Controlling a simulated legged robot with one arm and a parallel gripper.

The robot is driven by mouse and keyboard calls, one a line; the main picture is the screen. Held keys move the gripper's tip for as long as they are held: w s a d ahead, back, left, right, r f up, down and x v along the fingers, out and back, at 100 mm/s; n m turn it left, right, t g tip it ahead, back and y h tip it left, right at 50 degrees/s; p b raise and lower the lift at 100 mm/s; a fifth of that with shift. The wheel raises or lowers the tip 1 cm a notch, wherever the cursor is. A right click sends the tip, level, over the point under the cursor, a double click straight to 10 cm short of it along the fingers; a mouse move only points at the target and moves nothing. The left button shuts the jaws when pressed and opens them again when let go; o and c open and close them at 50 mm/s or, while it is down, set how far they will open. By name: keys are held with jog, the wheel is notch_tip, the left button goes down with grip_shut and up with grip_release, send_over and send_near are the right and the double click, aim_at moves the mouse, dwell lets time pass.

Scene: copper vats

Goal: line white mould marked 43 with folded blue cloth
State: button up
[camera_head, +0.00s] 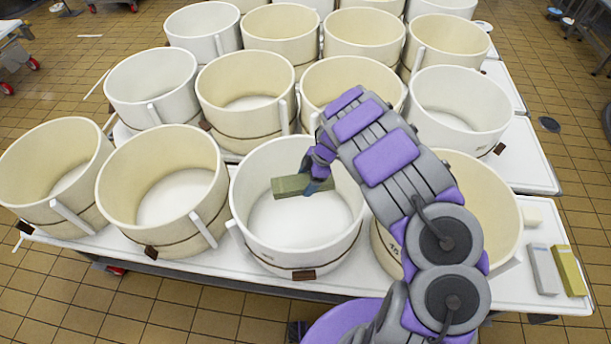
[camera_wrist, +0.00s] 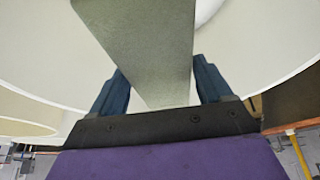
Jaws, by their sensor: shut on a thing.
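My gripper (camera_head: 313,182) is shut on a grey-green folded slab (camera_head: 290,186), which looks like a folded cloth. It is inside the outline of the white mould (camera_head: 240,200) at the front middle. I cannot tell whether the slab touches the mould's floor. In the wrist view the slab (camera_wrist: 145,45) runs between the two dark blue fingers (camera_wrist: 162,88), with pale mould wall around it. The mould's brown tag (camera_head: 304,275) is too small to read. A grey-blue folded slab (camera_head: 543,269) lies on the table at the right, beside a yellow-green one (camera_head: 568,270).
Several cream and white moulds stand close around, such as a cream one (camera_head: 120,190) to the left and a white one (camera_head: 490,130) behind right. A small cream block (camera_head: 533,217) lies at the right. The white table (camera_head: 520,296) has some bare room there.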

aim_at(296, 186)
jog(key=a+f+b, duration=0.1)
jog(key=a+f, duration=0.2)
jog(key=shift+s+a+f, duration=0.1)
jog(key=shift+a+f, duration=0.2)
jog(key=shift+f+b, duration=0.3)
jog(key=shift+f, duration=0.05)
jog(key=shift+d+f+b, duration=0.15)
jog(key=shift+f+b, duration=0.8)
jog(key=shift+f, duration=2.3)
jog(key=shift+d+f+b, duration=0.2)
jog(key=shift+f+b, duration=0.75)
jog(key=shift+f, duration=2.3)
jog(key=shift+d+f+b, duration=0.15)
jog(key=shift+f+b, duration=0.8)
jog(key=shift+f, duration=2.65)
jog(key=shift+d+f, duration=0.4)
jog(key=shift+f, duration=0.1)
